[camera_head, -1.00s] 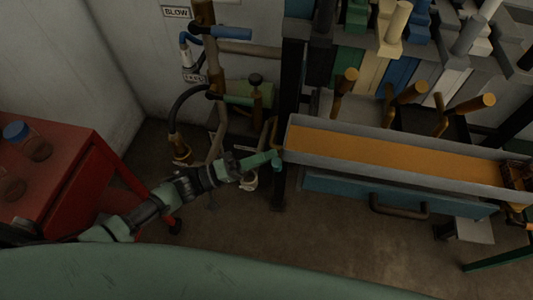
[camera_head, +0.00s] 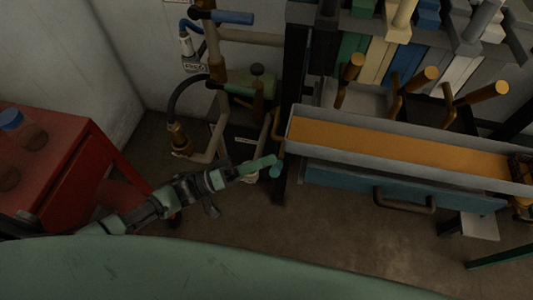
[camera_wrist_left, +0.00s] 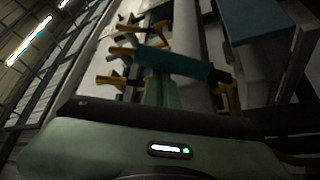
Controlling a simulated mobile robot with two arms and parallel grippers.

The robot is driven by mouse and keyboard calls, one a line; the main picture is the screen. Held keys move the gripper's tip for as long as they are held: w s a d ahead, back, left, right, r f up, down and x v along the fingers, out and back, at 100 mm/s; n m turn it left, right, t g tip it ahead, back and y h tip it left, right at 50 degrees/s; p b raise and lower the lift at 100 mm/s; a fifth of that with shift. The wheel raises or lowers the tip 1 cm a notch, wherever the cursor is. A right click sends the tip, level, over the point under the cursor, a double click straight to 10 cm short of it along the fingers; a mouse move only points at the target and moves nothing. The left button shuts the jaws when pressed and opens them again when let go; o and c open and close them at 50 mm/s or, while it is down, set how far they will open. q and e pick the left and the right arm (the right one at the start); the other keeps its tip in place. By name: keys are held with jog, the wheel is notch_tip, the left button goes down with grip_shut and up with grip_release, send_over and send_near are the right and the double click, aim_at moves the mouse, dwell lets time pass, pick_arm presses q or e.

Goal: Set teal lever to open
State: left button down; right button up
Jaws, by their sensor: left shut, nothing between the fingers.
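The teal lever shows in the head view as a short teal handle (camera_head: 276,170), just left of the table's dark front post. In the wrist view it is a teal bar (camera_wrist_left: 172,62) lying across the picture in front of the fingers. My left gripper (camera_head: 270,161) is shut and empty, with its green tips right at the handle in the head view. The lever's pivot and any position marking are hidden or too small. My right gripper is not in view.
A long orange-lined tray (camera_head: 400,150) with a teal drawer front (camera_head: 350,183) below stands right of the gripper. Pipes with a green handle (camera_head: 238,90) and a blue handle (camera_head: 234,17) stand behind. A red cabinet (camera_head: 50,190) is at left. The floor between is open.

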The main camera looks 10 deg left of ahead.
pick_arm(q)
jog(key=shift+s+f, duration=1.05)
jog(key=shift+s, duration=0.1)
